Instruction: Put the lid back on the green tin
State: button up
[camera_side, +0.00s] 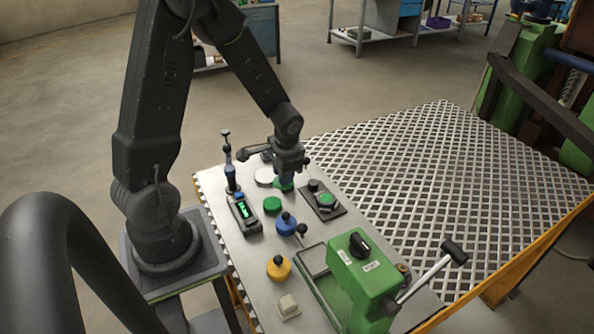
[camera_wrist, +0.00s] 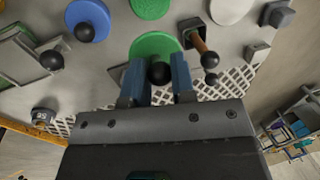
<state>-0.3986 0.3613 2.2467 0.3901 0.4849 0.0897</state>
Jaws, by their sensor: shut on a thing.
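My gripper (camera_side: 287,174) is over the far part of the steel table. In the wrist view its two fingers (camera_wrist: 158,82) are shut on the black knob (camera_wrist: 159,73) of a green lid (camera_wrist: 153,44). Some green of the lid shows under the gripper in the side view (camera_side: 284,185). The green tin (camera_side: 272,204), low, round and without a knob, stands nearer the camera, apart from the lid. Whether the lid touches the table is hard to tell.
A blue tin with a black knob (camera_side: 286,224) and a yellow one (camera_side: 278,268) stand nearer. A white disc (camera_side: 264,177) lies beside the gripper. A meter (camera_side: 243,211), a switch plate (camera_side: 323,201) and a green press (camera_side: 357,276) crowd the table.

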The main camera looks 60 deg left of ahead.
jog(key=shift+s+a+f+n+g, duration=0.2)
jog(key=shift+s+f+n, duration=0.25)
jog(key=shift+f+n, duration=0.6)
jog(key=shift+s+a+f+n+g, duration=0.15)
jog(key=shift+s+a+f+n, duration=0.25)
jog(key=shift+f+n, duration=0.6)
jog(key=shift+s+a+f+n+g, duration=0.15)
jog(key=shift+s+f+n, duration=0.5)
jog(key=shift+f, duration=0.65)
jog(key=shift+w+f, duration=0.1)
jog(key=shift+f, duration=0.05)
jog(key=o, duration=1.5)
jog(key=shift+c, duration=0.2)
jog(key=a+v, duration=0.1)
jog(key=v, duration=0.5)
jog(key=shift+s+r, duration=0.25)
jog(key=shift+r, duration=0.3)
jog(key=shift+c, duration=0.3)
